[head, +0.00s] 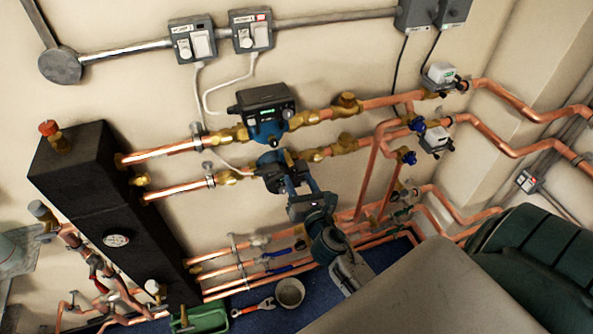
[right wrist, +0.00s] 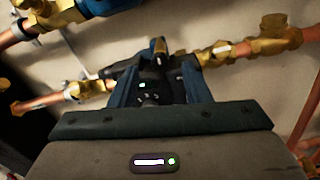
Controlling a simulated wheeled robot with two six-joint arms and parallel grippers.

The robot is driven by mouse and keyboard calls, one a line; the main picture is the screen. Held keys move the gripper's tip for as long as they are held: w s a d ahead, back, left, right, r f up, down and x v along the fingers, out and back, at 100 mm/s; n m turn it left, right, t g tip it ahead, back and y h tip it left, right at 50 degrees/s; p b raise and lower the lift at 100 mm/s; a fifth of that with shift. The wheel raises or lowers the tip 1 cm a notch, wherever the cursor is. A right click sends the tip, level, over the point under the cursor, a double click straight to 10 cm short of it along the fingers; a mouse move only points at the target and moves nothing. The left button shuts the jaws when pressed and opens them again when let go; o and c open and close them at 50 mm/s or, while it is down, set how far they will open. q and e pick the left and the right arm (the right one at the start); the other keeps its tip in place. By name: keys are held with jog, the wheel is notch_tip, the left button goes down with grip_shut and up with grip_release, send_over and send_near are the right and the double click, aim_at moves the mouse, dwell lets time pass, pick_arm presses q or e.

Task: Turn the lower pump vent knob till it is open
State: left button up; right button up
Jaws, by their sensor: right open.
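The lower pump (head: 268,160) sits in the lower copper line, blue and dark, partly covered by my right gripper (head: 282,170) in the head view. My left gripper is not in view.
The upper pump (head: 265,115) with a dark control box is just above. Brass valves and copper pipes (head: 380,101) run close on both sides. A black manifold block (head: 95,195) stands left. A bowl (head: 290,292), red wrench (head: 253,307) and green tray (head: 203,320) lie below.

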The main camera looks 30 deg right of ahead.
aim_at(293, 169)
jog(key=shift+x, duration=1.45)
grip_shut()
jog(key=shift+m, duration=0.7)
grip_release()
jog(key=shift+s, duration=0.1)
